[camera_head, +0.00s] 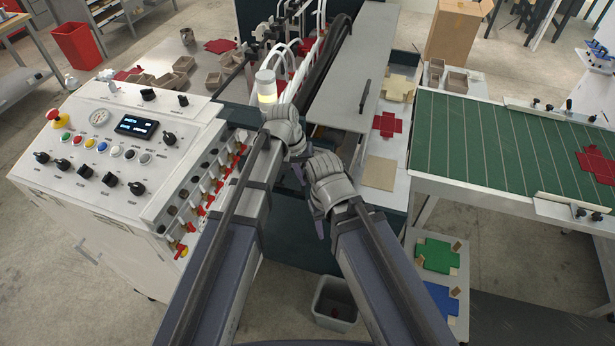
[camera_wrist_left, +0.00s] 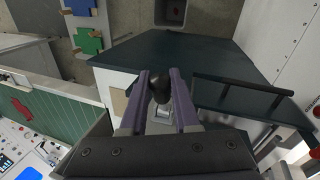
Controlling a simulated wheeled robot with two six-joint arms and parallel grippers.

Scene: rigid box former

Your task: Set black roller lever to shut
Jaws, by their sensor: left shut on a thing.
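The black roller lever (camera_wrist_left: 160,88) shows in the left wrist view as a dark rounded knob between my two purple fingers. A light metal piece shows just below the knob. My left gripper (camera_wrist_left: 158,102) is shut on the knob. In the head view my left gripper (camera_head: 299,172) is at the near side of the machine, with its fingers pointing down. The lever is hidden behind my grippers there. My right gripper (camera_head: 320,228) hangs close beside the left one, mostly covered by its own wrist. Its jaw opening cannot be made out.
A white control panel (camera_head: 70,180) with knobs, buttons and red-handled valves stands at the left. A lit beacon (camera_head: 266,86) rises just beyond my left wrist. A green belt table (camera_head: 500,140) is at the right. A grey bin (camera_head: 336,302) stands on the floor below.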

